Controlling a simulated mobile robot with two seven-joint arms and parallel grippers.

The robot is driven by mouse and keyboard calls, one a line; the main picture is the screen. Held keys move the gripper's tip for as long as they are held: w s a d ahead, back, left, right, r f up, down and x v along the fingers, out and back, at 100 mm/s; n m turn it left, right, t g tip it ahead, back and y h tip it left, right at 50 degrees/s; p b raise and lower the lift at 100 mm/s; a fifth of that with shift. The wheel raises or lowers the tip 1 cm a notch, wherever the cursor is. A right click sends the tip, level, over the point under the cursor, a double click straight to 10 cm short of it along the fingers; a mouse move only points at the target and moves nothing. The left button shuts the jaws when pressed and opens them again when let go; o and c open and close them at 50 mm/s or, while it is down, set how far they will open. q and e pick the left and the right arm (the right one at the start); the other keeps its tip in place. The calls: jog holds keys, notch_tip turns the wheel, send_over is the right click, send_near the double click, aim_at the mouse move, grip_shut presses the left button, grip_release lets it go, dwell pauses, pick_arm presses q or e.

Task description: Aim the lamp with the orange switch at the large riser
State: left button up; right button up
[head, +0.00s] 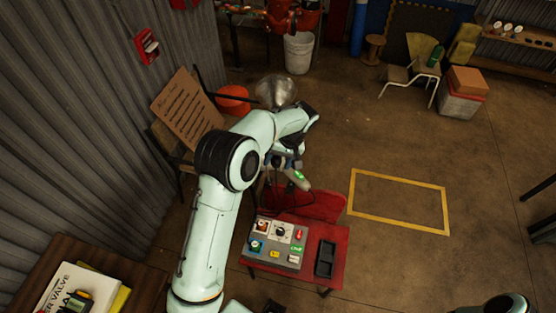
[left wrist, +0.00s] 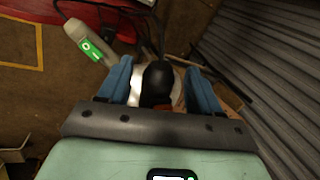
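A lamp with a round silver reflector (head: 276,91) shows beyond my left arm in the head view. My left gripper (head: 287,161) is below it, partly hidden by the arm. In the left wrist view, its two blue fingers (left wrist: 158,72) stand apart on either side of a black rounded part (left wrist: 157,83) with a white surface behind it. Gaps show beside the black part. A small orange patch shows at its base; I cannot tell if it is the switch. A grey handle with a green switch (left wrist: 90,48) is beside the fingers. I cannot identify the large riser.
A red table (head: 330,236) carries a grey control box (head: 275,255) and a black tray (head: 325,258). A cardboard sign (head: 187,110) stands near the corrugated wall (head: 60,130). An orange bucket (head: 233,99) is behind my arm. The yellow floor rectangle (head: 398,177) is clear.

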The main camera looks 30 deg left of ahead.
pick_arm(q)
jog(key=p+v, duration=0.2)
jog(key=v, duration=1.1)
jog(key=shift+r, duration=0.15)
pick_arm(e)
jog(key=shift+w+r, duration=0.4)
jog(key=shift+r, duration=0.25)
jog(key=shift+w+r, duration=0.4)
jog(key=shift+r, duration=0.2)
pick_arm(q)
jog(key=shift+d, duration=0.1)
